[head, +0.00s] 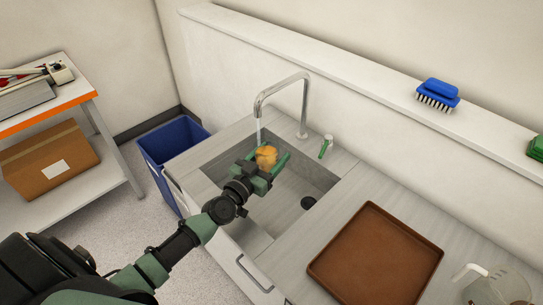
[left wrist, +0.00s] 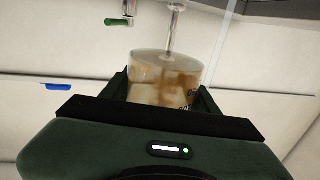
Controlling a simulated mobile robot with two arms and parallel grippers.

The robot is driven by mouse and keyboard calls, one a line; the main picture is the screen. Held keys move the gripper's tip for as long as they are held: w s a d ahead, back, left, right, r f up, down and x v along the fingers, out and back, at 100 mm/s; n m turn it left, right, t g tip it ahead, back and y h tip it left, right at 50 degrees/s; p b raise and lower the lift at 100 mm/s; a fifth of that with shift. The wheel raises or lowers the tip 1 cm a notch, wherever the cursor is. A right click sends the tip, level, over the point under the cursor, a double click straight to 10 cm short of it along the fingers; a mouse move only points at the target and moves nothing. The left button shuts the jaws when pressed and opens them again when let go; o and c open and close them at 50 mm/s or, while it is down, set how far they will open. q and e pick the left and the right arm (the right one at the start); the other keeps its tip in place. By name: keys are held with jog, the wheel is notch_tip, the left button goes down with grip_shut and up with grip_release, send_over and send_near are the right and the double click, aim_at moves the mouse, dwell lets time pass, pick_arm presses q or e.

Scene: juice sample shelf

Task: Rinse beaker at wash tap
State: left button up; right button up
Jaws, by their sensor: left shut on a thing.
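My left gripper (head: 266,164) is shut on a beaker (head: 266,155) and holds it over the sink (head: 290,195). In the left wrist view the beaker (left wrist: 165,80) is clear, with brown-orange stains, and sits between the fingers. The metal tap (head: 304,105) arches above the sink. A thin pale stream of water (head: 258,133) falls from its spout near the beaker's left side. The green tap lever (head: 326,147) stands right of the tap base. My right gripper is not in view.
A brown tray (head: 375,258) lies empty on the counter right of the sink. A clear jug (head: 500,287) stands at the lower right corner. A blue brush (head: 438,94) and green sponge (head: 536,148) sit on the ledge. A blue bin (head: 172,145) stands left of the sink.

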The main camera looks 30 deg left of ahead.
pick_arm(q)
jog(key=w+a+b, duration=0.4)
jog(key=w+a, duration=0.1)
jog(key=w, duration=0.1)
jog(key=shift+a, duration=0.35)
dwell(1.1)
